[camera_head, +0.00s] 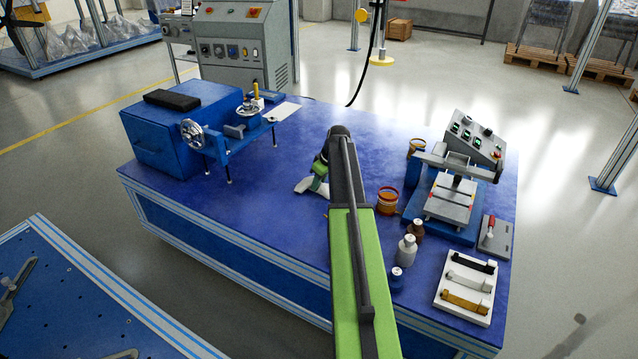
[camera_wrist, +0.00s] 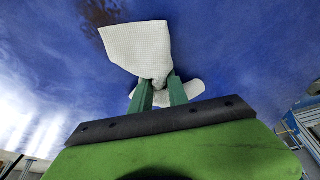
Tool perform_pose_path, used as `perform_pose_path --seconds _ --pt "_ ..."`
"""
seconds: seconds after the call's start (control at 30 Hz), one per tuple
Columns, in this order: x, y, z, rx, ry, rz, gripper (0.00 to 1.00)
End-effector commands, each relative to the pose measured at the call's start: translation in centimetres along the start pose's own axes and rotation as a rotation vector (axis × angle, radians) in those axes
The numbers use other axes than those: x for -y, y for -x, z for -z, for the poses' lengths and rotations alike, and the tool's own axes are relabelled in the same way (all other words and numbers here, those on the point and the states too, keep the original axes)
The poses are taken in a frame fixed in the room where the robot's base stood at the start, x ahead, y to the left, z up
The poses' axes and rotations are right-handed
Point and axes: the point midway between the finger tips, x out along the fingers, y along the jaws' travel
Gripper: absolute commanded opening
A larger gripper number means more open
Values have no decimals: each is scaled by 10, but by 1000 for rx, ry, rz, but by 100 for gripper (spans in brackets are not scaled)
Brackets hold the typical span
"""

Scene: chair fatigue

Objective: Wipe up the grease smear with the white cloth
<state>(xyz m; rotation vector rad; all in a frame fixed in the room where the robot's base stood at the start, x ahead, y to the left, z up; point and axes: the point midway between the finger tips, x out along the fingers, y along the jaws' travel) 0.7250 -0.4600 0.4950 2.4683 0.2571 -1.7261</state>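The white cloth (camera_wrist: 138,50) is pinched between the green fingers of my gripper (camera_wrist: 160,88). One part spreads out beyond the fingertips and a smaller part shows behind them. In the head view the cloth (camera_head: 306,186) shows just left of my gripper (camera_head: 320,178), low over the blue tabletop; I cannot tell whether it touches the surface. A dark brownish grease smear (camera_wrist: 100,12) lies on the blue surface at the top of the wrist view, just past the upper left corner of the cloth. In the head view my arm hides much of the area around it.
The blue table (camera_head: 270,205) is clear left of my arm. A blue machine with a handwheel (camera_head: 193,133) stands at the back left. An amber jar (camera_head: 387,201), bottles (camera_head: 406,249), a press-like device (camera_head: 450,195) and a white tray (camera_head: 466,312) crowd the right.

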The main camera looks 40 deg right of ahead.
Motion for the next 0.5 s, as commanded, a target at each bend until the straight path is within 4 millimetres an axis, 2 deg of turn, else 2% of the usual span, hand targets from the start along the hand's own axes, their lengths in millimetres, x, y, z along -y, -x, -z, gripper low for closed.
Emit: perform_pose_path --seconds 0.03,0.23,0.5 --pt "0 0 0 0 0 0 15" --pt "0 0 0 0 0 0 1" --pt "0 0 0 0 -1 0 0"
